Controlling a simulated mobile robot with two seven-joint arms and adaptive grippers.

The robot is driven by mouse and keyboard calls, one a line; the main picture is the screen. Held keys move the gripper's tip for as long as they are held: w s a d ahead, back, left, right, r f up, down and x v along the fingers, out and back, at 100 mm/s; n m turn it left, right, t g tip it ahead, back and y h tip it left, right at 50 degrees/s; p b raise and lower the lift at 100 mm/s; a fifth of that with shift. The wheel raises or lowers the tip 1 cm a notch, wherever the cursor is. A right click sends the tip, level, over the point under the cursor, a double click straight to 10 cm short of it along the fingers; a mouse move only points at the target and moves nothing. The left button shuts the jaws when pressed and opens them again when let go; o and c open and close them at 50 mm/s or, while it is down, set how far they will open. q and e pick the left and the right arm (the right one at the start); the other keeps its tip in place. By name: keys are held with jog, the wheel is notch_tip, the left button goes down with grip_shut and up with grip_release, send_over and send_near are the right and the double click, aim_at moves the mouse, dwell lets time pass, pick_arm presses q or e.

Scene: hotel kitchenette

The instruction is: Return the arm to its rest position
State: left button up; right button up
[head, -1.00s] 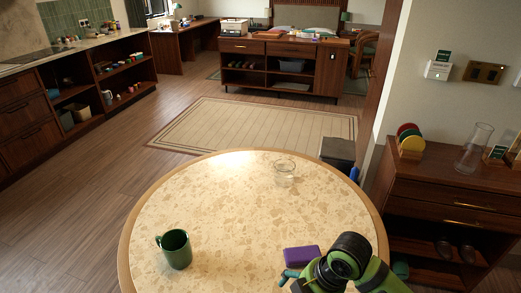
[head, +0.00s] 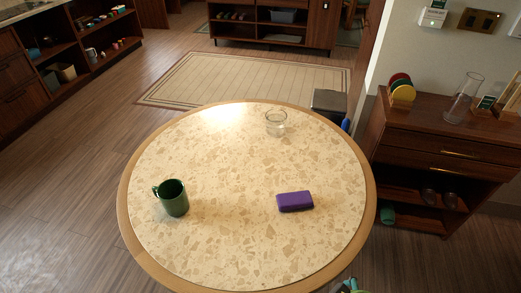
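The round table (head: 235,245) has a pale speckled top and a wooden rim. On it a green mug (head: 175,198) stands upright at the left, a purple block-shaped object (head: 295,201) lies right of the middle, and a clear glass (head: 276,123) stands near the far edge. Only a small green and dark piece of my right arm or gripper (head: 349,286) shows at the bottom edge, by the table's near right rim. It is apart from the purple object, and its fingers cannot be made out. My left gripper is out of view.
A dark bin (head: 329,103) stands behind the table's right side. A wooden cabinet (head: 437,142) with a glass vase (head: 463,98) and coloured discs (head: 401,88) is at the right. A rug (head: 245,80) lies beyond. The tabletop's middle is clear.

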jog(key=s+f+g, duration=0.1)
jog(key=s+f, duration=0.1)
jog(key=f, duration=1)
jog(key=s+f, duration=0.2)
jog(key=f, duration=0.9)
jog(key=s+d+f+g, duration=0.1)
jog(key=s+d+f, duration=0.1)
jog(key=s+f, duration=0.9)
jog(key=shift+s+d+f, duration=0.35)
jog(key=shift+s+f, duration=0.05)
jog(key=shift+s, duration=0.75)
